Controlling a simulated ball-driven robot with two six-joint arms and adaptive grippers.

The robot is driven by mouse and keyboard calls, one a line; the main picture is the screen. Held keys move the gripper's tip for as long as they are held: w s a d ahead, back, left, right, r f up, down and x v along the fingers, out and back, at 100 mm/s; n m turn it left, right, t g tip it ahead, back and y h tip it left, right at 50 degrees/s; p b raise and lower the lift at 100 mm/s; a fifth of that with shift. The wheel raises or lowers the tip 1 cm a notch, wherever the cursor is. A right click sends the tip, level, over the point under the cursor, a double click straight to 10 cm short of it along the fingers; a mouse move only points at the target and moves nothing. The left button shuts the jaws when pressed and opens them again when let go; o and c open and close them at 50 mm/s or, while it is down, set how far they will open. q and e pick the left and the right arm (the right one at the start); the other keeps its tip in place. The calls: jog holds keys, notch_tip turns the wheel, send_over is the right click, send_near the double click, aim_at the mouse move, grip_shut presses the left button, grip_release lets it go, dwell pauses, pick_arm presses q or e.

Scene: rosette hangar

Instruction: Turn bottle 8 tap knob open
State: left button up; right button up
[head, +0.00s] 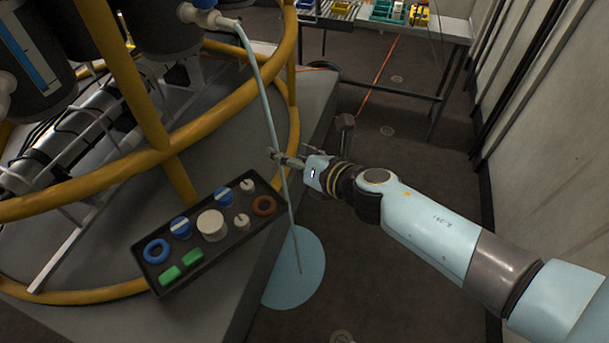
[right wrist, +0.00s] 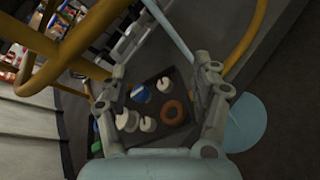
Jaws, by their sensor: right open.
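A white tap (head: 208,16) sticks out of a dark bottle (head: 160,22) at the top left of the head view, with a pale knob end (head: 187,12) beside it. I can read no bottle number. A thin pale-blue strand (head: 262,95), stream or tube, runs from the tap spout down to a pale-blue disc (head: 305,262) on the floor. My right gripper (head: 274,155) is open, well below the tap, close to the strand. In the right wrist view its spread fingers (right wrist: 160,68) hold nothing, and the strand (right wrist: 172,28) shows beyond them. My left gripper is not in view.
A dark tray (head: 240,243) of blue, white, green and orange parts lies on the grey platform (head: 215,290). Yellow rails (head: 140,75) curve around the bottles. A table (head: 385,25) with coloured bins stands at the back; a wall (head: 550,110) is at right.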

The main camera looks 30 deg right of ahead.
jog(key=s+f+m, duration=0.2)
jog(key=s+f, duration=0.1)
jog(key=f, duration=0.2)
jog(key=shift+s+d+g+h+b, duration=0.2)
jog(key=shift+d+g+h+b, duration=0.1)
jog(key=shift+d+g, duration=0.1)
jog(key=shift+f+m, duration=0.1)
jog(key=shift+m, duration=0.2)
